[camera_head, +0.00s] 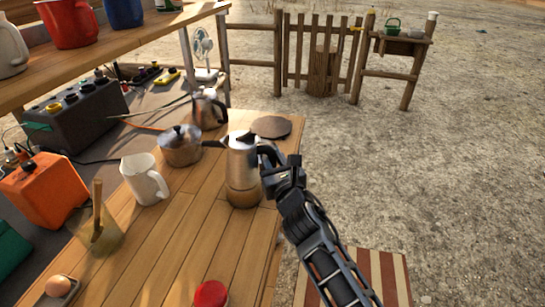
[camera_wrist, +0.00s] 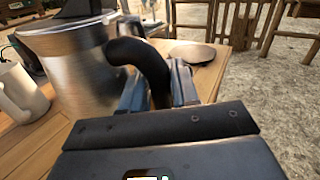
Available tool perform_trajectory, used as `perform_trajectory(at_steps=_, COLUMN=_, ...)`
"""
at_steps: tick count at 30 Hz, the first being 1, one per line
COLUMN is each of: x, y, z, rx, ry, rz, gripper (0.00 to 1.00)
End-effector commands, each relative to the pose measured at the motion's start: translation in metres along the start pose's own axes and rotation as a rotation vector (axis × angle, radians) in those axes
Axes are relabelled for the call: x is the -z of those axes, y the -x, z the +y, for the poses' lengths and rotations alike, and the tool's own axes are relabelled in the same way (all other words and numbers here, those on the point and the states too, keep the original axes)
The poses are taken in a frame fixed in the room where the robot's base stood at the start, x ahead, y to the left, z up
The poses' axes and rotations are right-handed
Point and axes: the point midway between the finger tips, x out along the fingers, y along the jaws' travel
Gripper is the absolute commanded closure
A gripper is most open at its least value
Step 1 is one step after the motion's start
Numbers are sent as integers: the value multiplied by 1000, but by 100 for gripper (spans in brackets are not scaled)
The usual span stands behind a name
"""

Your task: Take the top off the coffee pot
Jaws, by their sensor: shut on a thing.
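The coffee pot (camera_head: 242,178) is a silver moka pot standing upright on the wooden tailgate table. Its top (camera_head: 240,137) is on the pot, with a black knob. My gripper (camera_head: 277,165) is at the pot's right side, shut on its black handle. In the wrist view the curved handle (camera_wrist: 140,55) runs down between my two fingers (camera_wrist: 158,92). The pot's steel body (camera_wrist: 75,70) fills the left of that view, and its knob is cut off at the upper edge.
A lidded pot (camera_head: 180,147), a white mug (camera_head: 146,182) and a kettle (camera_head: 209,108) stand left and behind. A round brown mat (camera_head: 271,127) lies behind the pot. A red-lidded jar (camera_head: 211,294) is at the front. Open ground lies to the right.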

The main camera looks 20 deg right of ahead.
Motion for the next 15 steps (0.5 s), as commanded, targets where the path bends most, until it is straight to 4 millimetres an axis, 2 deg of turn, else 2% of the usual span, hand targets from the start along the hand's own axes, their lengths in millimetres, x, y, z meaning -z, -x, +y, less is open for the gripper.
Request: perform_trajectory(at_steps=15, x=-2, y=0, z=0, rx=-24, ry=-1, rz=-2, gripper=100)
